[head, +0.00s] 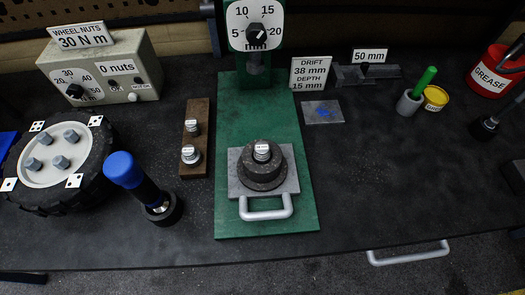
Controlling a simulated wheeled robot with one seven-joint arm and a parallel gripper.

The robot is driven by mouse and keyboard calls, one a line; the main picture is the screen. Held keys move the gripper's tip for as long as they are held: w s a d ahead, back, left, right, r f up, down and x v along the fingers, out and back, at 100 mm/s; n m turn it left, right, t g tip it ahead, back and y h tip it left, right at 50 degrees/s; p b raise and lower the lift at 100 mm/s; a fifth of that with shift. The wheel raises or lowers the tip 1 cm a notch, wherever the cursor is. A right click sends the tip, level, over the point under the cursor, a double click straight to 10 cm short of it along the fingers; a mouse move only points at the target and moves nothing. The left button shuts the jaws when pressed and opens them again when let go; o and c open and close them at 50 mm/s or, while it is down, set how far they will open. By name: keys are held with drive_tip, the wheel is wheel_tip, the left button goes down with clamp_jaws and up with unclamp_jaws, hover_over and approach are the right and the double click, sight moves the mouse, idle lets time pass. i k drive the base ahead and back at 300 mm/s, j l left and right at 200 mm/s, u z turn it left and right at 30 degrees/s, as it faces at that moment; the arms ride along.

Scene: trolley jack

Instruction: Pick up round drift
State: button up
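Two short round metal drifts with pale, lettered tops stand in a brown wooden rack: a smaller one at the back (193,128) and a wider one in front (190,155). Their lettering is too small to read. A similar pale-topped round piece (262,151) sits in the middle of a dark ring-shaped part (262,177) on the press plate. I cannot tell which of these is the one called the round drift. My gripper cannot be made out in the head view. No drift is visibly held.
A green press (230,215) with a dial stands in the middle. A wheel (45,150) and an upright blue-handled tool (135,180) are left of the rack (194,171). Dark, unclear parts (487,125) show at the right edge.

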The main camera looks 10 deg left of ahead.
sight(261, 153)
drive_tip(key=j, duration=2)
drive_tip(key=j+z, duration=0.2)
drive_tip(key=z, duration=0.25)
drive_tip(key=j+z, duration=0.15)
drive_tip(key=z, duration=0.25)
drive_tip(key=j+z, duration=0.15)
drive_tip(key=z, duration=0.3)
drive_tip(key=k+j+z, duration=0.15)
drive_tip(key=z, duration=0.25)
